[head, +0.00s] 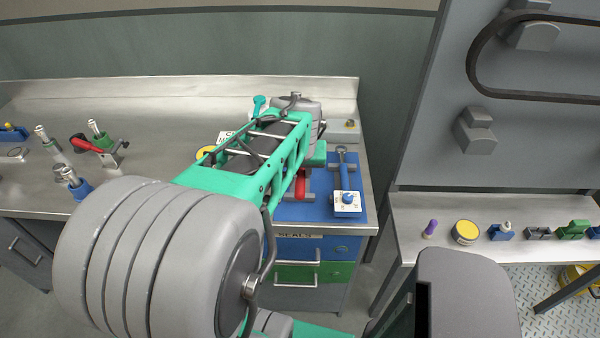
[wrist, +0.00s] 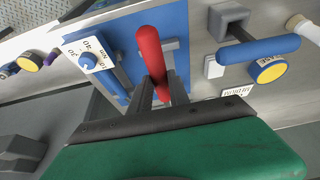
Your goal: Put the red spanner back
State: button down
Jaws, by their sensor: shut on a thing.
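The red spanner (wrist: 150,50) shows its red handle in the wrist view, with its lower end between the two fingers of my gripper (wrist: 161,92). My gripper is shut on it. In the head view a short red piece of the spanner (head: 301,184) shows beside my arm, over the blue board (head: 325,210). The blue board also shows behind the handle in the wrist view (wrist: 118,28). Grey bars (wrist: 171,46) are right behind the handle; I cannot tell whether the spanner touches them. The rest of the spanner is hidden by my gripper.
A blue-handled spanner (head: 343,172) lies on the board by a white dial block with a blue knob (head: 347,202). A grey bracket (wrist: 228,18), a blue bar (wrist: 258,50) and a yellow-faced round item (wrist: 270,70) stand close on the right in the wrist view.

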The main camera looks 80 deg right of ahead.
jog(key=d+f, duration=0.2)
jog(key=w+d+f, duration=0.1)
jog(key=d+f, duration=0.1)
jog(key=f, duration=0.1)
jog(key=shift+w+f+p, duration=0.2)
jog(key=shift+p, duration=0.1)
jog(key=x, duration=0.3)
jog(key=shift+s+a+f, duration=0.1)
jog(key=shift+a+f, duration=0.05)
jog(key=shift+a, duration=0.15)
jog(key=c, duration=1.2)
grip_release()
jog(key=shift+c, duration=0.2)
jog(key=shift+f, duration=0.1)
jog(key=b+v, duration=0.1)
jog(key=v, duration=0.6)
jog(key=shift+r, duration=0.35)
